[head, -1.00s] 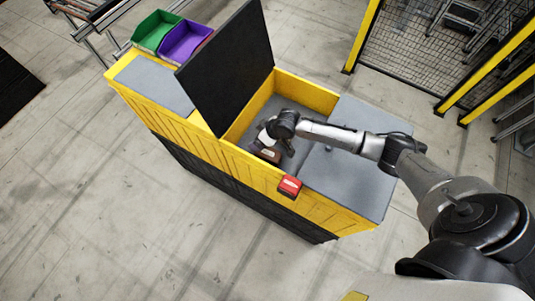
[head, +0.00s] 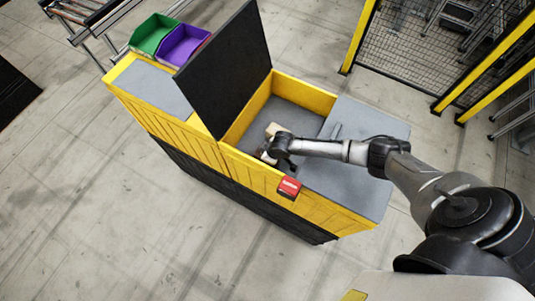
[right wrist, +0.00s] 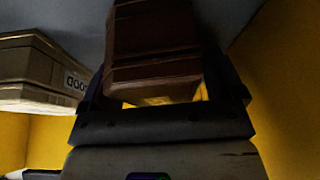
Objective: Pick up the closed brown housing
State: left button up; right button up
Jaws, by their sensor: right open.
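A closed brown housing (right wrist: 152,45) fills the upper middle of the right wrist view. My right gripper (right wrist: 168,88) is open, with one dark finger on each side of the housing's near end; I cannot tell whether they touch it. In the head view my right gripper (head: 276,158) is low inside the open yellow bin, close to its front wall. My left gripper is not in view.
A tan housing marked "GOOD" (right wrist: 38,75) lies left of the brown one; it also shows in the head view (head: 273,129). The bin's yellow walls (head: 305,92) and raised black lid (head: 225,70) surround the space. A red box (head: 289,188) sits on the front edge.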

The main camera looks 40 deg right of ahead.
jog(key=c, duration=1)
jog(key=shift+c, duration=0.5)
jog(key=shift+r, duration=0.15)
